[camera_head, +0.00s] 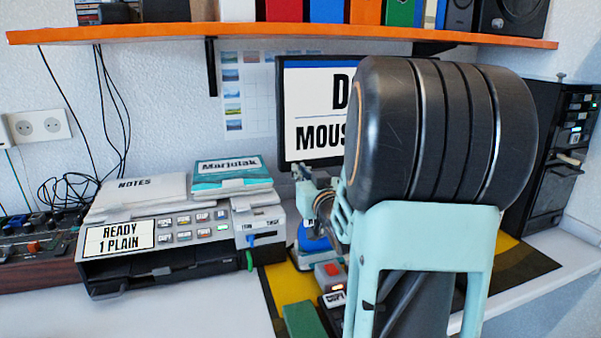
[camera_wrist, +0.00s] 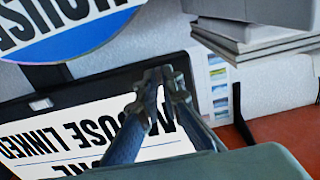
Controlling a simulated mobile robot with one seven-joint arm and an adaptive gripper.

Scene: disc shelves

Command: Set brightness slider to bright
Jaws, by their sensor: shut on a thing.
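The monitor (camera_head: 309,110) stands at the back, partly hidden by my arm. Its text reads "MOUSE LINKED" upside down in the wrist view, where its dark lower bezel (camera_wrist: 105,85) crosses the middle. My gripper (camera_wrist: 166,80) is at the bezel near the monitor's lower left corner. Its fingers are close together, shut on a small part there, which fits the brightness slider. The fingertips hide that part, so its setting cannot be read. In the head view my gripper (camera_head: 302,175) shows just left of my arm, in front of the monitor's lower edge.
A grey printer (camera_head: 170,262) with notes and a teal box (camera_head: 232,178) on top stands to the left. A blue-and-white disc (camera_wrist: 70,22) is close by in the wrist view. The orange shelf (camera_head: 190,33) hangs above. A black tower (camera_head: 545,150) stands right.

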